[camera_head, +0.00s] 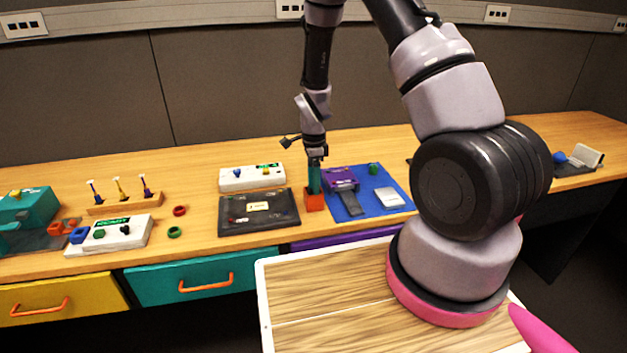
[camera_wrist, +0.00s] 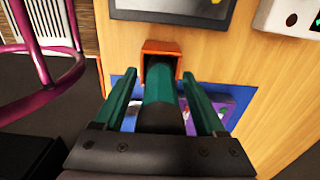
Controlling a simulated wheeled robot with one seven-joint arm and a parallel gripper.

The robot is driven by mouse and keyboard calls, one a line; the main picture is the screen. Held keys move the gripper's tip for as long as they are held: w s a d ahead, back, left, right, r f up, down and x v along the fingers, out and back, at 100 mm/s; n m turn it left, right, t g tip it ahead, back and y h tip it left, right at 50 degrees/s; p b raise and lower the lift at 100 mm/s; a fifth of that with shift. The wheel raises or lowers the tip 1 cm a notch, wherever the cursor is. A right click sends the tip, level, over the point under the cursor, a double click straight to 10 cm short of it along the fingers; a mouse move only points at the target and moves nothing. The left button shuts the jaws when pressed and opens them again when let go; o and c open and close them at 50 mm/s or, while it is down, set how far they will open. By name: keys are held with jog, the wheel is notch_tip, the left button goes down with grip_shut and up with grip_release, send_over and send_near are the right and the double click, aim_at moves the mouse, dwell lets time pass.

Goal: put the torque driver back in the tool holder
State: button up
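The torque driver (camera_wrist: 158,85) shows in the wrist view as a teal shaft with a wider dark part nearer my wrist. Its far end is inside the square opening of the orange tool holder (camera_wrist: 160,46). The holder (camera_head: 315,203) stands on the bench between a dark panel and a blue mat in the head view. My gripper (camera_wrist: 160,73) has its teal fingers on either side of the driver, with gaps visible on both sides. In the head view my gripper (camera_head: 314,186) points down over the holder. The driver's depth in the holder is hidden.
The blue mat (camera_head: 348,209) with a purple part and a grey block lies right of the holder. The dark panel (camera_head: 258,220) lies left, with a white control box (camera_head: 251,178) behind. A wooden rack (camera_head: 125,204) with small drivers stands further left.

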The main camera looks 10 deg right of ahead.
notch_tip(320, 180, up, 12)
jog(key=shift+r, duration=0.25)
jog(key=s+d+r+n+t+y, duration=0.1)
jog(key=s+d+r+n+t, duration=0.2)
jog(key=r, duration=0.7)
jog(key=s+d+r+n+y, duration=0.1)
jog(key=s+r+n, duration=0.4)
jog(key=r, duration=0.6)
jog(key=s+d+r+n+t, duration=0.1)
jog(key=s+r+n+t, duration=0.1)
jog(key=s, duration=0.5)
jog(key=s+r+n+t, duration=0.2)
jog(key=s+r+n, duration=0.1)
jog(key=s+r, duration=0.3)
jog(key=shift+s+d+r+n, duration=0.4)
jog(key=shift+s, duration=0.3)
